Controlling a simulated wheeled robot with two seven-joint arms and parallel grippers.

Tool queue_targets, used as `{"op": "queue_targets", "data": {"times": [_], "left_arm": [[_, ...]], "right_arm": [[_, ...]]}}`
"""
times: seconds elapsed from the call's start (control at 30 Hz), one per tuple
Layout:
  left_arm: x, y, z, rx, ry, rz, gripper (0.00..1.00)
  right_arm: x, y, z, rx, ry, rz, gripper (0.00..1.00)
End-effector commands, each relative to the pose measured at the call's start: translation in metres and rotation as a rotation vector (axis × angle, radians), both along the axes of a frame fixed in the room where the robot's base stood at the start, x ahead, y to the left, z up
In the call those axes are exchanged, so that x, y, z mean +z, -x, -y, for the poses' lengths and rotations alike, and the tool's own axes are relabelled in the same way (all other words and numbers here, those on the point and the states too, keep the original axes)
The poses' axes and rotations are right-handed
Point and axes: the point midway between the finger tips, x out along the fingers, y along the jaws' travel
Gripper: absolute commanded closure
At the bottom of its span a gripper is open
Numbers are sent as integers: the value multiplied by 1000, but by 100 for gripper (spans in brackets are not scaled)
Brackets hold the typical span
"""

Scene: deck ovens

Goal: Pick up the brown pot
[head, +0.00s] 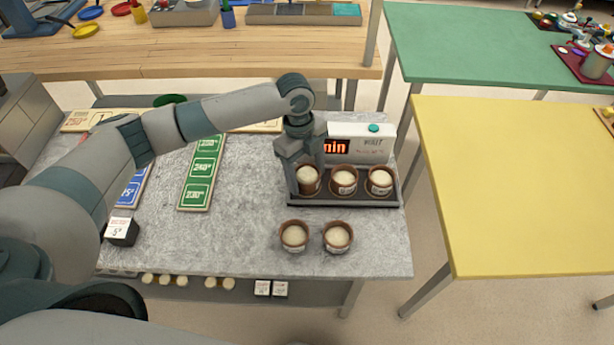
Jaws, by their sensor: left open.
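Three brown pots with pale tops stand in a row on the dark tray (345,201) of a machine: the left pot (309,186), the middle pot (344,189) and the right pot (379,189). Two more brown pots stand on the grey table in front of the tray, one on the left (294,244) and one on the right (338,244). My left gripper (306,178) is open and points down at the left pot on the tray, with its fingers about that pot's rim. Whether they touch it I cannot tell. My right gripper is not in view.
The machine (360,140) with a red display stands behind the tray. The grey table (230,235) is bare at centre-left. A yellow table (530,190) stands right, across a gap.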

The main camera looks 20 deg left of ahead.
Motion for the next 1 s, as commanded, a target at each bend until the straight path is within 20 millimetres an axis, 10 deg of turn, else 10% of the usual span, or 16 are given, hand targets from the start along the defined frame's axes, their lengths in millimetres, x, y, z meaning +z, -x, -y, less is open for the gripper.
{"op": "queue_targets", "data": {"times": [0.33, 0.53, 1.0], "left_arm": [[0, 0, 0, 0, 0, 0, 37], [0, 0, 0, 0, 0, 0, 74], [11, -1, 1, 1, 3, 3, 74]], "right_arm": [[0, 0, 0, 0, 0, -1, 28], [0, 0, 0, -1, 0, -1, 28], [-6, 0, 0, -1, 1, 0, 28]]}}
